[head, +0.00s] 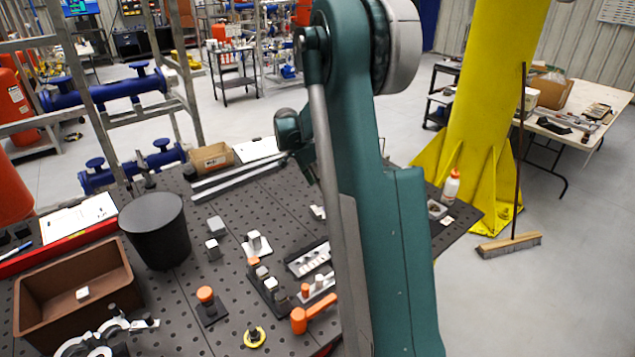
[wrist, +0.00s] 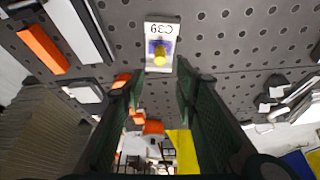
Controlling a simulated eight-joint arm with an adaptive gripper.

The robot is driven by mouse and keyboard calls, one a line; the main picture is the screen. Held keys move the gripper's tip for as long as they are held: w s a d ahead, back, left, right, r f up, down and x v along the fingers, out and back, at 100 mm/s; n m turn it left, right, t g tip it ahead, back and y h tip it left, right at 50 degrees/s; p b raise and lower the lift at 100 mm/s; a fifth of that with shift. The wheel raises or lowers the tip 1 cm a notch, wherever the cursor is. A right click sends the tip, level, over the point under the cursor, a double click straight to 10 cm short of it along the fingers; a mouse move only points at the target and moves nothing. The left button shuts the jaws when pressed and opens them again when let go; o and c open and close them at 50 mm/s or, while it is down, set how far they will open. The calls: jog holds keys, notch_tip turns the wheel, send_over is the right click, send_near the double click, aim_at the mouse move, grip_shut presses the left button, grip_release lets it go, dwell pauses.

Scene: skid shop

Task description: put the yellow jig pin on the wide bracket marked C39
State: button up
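In the wrist view, a pale bracket plate (wrist: 164,28) marked C39, its lettering upside down, lies on the dark perforated table. A short yellow pin (wrist: 160,57) stands on the plate near its lower end, with a blue-purple patch around its base. How it is seated cannot be told. My gripper (wrist: 158,72) is open, its two dark green fingers apart on either side of the pin in the picture, with clear gaps to it. Nothing is held between them. In the head view my arm hides the gripper, and I cannot pick out the C39 plate.
An orange block (wrist: 43,48) lies left in the wrist view. In the head view, a black bin (head: 153,232), a brown tray (head: 75,295), an orange-topped post (head: 206,300) and a yellow ring (head: 254,337) stand left of my arm. A cardboard box (head: 211,158) sits at the back.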

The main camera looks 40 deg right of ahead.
jog(key=s+a+r+n+t+y, duration=0.1)
jog(key=s+a+r+n, duration=0.2)
jog(key=s+a+r, duration=0.35)
jog(key=s+a+r+n+t, duration=0.2)
jog(key=s+a+r+n, duration=0.15)
jog(key=a, duration=0.55)
jog(key=s+a+r+n+t+y, duration=0.1)
jog(key=s+a+r+n, duration=0.25)
jog(key=a+r, duration=0.35)
jog(key=s+a+f+n+t+y, duration=0.1)
jog(key=s+a+n, duration=0.4)
jog(key=s+a, duration=0.5)
jog(key=s+a+f+n+t+y, duration=0.1)
jog(key=s+a+f+n+t, duration=0.1)
jog(key=s+a, duration=0.8)
jog(key=shift+s+n+t+y, duration=0.3)
jog(key=shift+s+n+t, duration=0.2)
jog(key=shift+s+n, duration=0.85)
jog(key=shift+w, duration=0.1)
